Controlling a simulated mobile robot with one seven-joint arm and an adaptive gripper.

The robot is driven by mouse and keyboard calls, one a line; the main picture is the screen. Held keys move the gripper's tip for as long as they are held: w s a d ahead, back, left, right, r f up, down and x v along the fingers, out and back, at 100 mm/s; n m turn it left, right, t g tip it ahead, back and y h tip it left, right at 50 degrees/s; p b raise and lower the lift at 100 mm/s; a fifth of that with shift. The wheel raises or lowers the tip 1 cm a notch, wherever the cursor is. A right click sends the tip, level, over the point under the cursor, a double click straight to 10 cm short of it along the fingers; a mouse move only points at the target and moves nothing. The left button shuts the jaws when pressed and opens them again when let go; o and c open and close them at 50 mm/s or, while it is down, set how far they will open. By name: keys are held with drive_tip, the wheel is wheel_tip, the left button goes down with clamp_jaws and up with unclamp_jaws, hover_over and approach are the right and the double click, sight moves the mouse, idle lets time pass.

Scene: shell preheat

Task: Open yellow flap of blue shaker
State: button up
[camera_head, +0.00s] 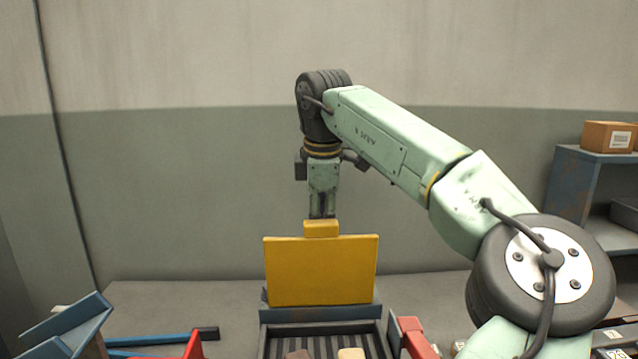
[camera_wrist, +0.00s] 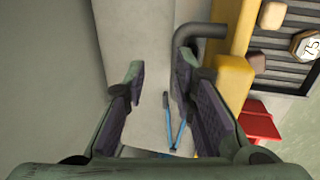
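The blue shaker (camera_head: 320,314) stands at the bottom centre of the head view, with a dark slatted bed inside. Its yellow flap (camera_head: 321,271) stands upright at the back, with a small yellow tab (camera_head: 321,229) on its top edge. The tab also shows in the wrist view (camera_wrist: 235,78), to the right of my fingers. My gripper (camera_wrist: 158,74) is open, with nothing seen between its fingers. In the head view it points down just behind the tab, and its fingertips are hidden there. I cannot tell whether the right finger touches the flap.
Small pieces, one tan (camera_head: 351,354), lie on the slatted bed. A dark grey bent pipe (camera_wrist: 205,31) is close to my right finger. A blue bar (camera_head: 165,339) lies left of the shaker, and a red part (camera_head: 415,337) is at its right. A shelf with a box (camera_head: 607,137) stands far right.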

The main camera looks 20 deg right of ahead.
drive_tip(key=w+d+r, duration=0.2)
drive_tip(key=w, duration=0.7)
drive_tip(key=shift+w+d+r, duration=0.15)
drive_tip(key=shift+w+r, duration=0.1)
drive_tip(key=shift+r, duration=0.15)
idle(0.5)
